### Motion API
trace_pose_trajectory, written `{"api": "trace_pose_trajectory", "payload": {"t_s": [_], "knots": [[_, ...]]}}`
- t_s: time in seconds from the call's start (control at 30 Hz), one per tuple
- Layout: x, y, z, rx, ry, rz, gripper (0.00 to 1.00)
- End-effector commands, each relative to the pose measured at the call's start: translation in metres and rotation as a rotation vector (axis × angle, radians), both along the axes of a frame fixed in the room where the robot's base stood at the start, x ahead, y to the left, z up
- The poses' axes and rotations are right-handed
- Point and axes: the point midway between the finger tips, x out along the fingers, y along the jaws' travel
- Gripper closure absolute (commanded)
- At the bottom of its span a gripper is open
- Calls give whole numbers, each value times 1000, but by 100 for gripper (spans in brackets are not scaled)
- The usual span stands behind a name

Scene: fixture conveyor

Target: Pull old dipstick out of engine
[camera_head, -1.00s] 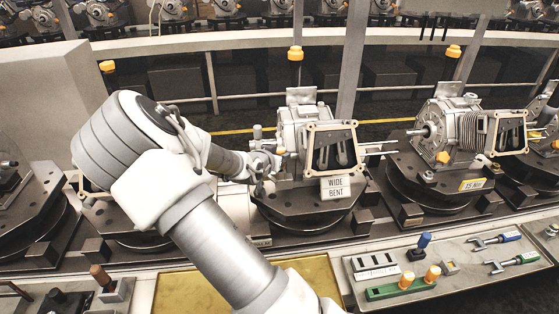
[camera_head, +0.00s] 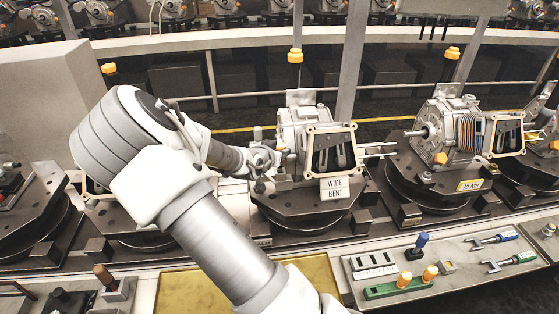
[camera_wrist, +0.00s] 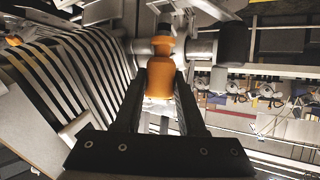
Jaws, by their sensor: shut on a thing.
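The grey engine (camera_head: 305,135) with an open tan-edged frame on its right side stands on a dark round fixture, above a "WIDE BENT" label (camera_head: 334,188). My gripper (camera_head: 274,158) is at the engine's left side, small and partly hidden by its own parts in the head view. In the wrist view, the orange dipstick handle (camera_wrist: 159,72) sits between the two dark fingers of my gripper (camera_wrist: 160,80), which are shut on it. Its upper end meets a grey cylindrical part. How far the dipstick sits in the engine cannot be told.
A second engine (camera_head: 460,130) stands on a fixture to the right. A front tray (camera_head: 455,262) holds blue- and green-handled tools and a green rack (camera_head: 400,289) with orange-topped pieces. Orange-capped posts (camera_head: 295,56) stand behind. A yellow mat (camera_head: 190,292) lies below my arm.

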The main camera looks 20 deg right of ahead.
Motion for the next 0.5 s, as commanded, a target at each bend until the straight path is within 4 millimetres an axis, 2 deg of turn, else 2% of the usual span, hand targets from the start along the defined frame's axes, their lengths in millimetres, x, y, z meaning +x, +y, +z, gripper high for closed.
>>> {"api": "trace_pose_trajectory", "payload": {"t_s": [0.03,0.5], "knots": [[0,0,6,0,0,0,100],[0,0,34,0,0,0,100]]}}
